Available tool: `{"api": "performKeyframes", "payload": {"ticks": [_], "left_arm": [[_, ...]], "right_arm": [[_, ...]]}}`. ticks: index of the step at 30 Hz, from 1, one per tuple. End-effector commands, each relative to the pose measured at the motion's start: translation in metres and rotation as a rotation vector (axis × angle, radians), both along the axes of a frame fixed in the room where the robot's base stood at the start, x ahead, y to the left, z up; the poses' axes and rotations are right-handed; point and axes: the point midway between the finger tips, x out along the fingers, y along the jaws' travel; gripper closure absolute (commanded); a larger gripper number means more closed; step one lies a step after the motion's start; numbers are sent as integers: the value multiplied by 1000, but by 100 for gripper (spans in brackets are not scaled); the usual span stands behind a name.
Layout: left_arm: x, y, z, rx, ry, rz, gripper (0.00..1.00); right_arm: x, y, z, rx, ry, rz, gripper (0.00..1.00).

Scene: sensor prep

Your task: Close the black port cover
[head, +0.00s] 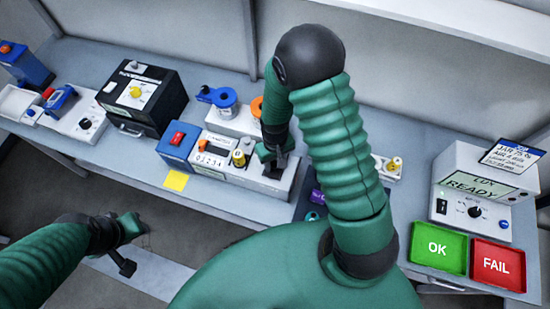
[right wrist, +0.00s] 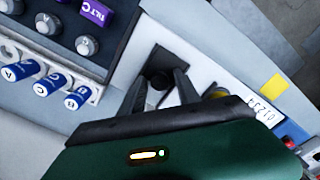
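The white device (head: 235,172) stands on the bench with a blue section, a red switch and a yellow knob. The black port cover (right wrist: 166,58) is a dark square piece on its white top in the right wrist view, with a dark round part below it. My right gripper (right wrist: 160,78) is over it, fingers apart on either side of the round part; I cannot tell if they touch it. In the head view the right gripper (head: 273,153) reaches down to the device's right end, hiding part of the cover. My left gripper (head: 128,245) is open and empty at lower left.
A black case (head: 143,98) and blue-orange spools stand behind and left. A dark panel with knobs and a purple block (right wrist: 97,12) is beside the device. Blue cylinders (right wrist: 48,84) lie near it. Green OK tray (head: 438,248) and red FAIL tray (head: 497,265) are at right.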

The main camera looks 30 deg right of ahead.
Motion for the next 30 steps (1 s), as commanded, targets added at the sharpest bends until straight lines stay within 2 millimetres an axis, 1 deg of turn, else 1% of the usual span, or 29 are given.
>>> {"api": "performKeyframes", "payload": {"ticks": [10, 14, 17, 24, 27, 30], "left_arm": [[0, 0, -1, 0, 0, 0, 64], [0, 0, -5, 0, 0, 0, 64], [0, 0, -10, 0, 0, 0, 64], [0, 0, -21, 0, 0, 0, 64], [0, 0, -25, 0, 0, 0, 64], [0, 0, -27, 0, 0, 0, 64]], "right_arm": [[3, 0, -1, 0, 0, 0, 53], [4, 0, 12, 0, -5, 1, 53], [4, 0, 35, -2, -10, 2, 53], [3, 1, 106, -1, -10, 1, 53], [3, 1, 133, -2, -9, 1, 53], [3, 1, 152, -1, -6, 0, 53]]}}
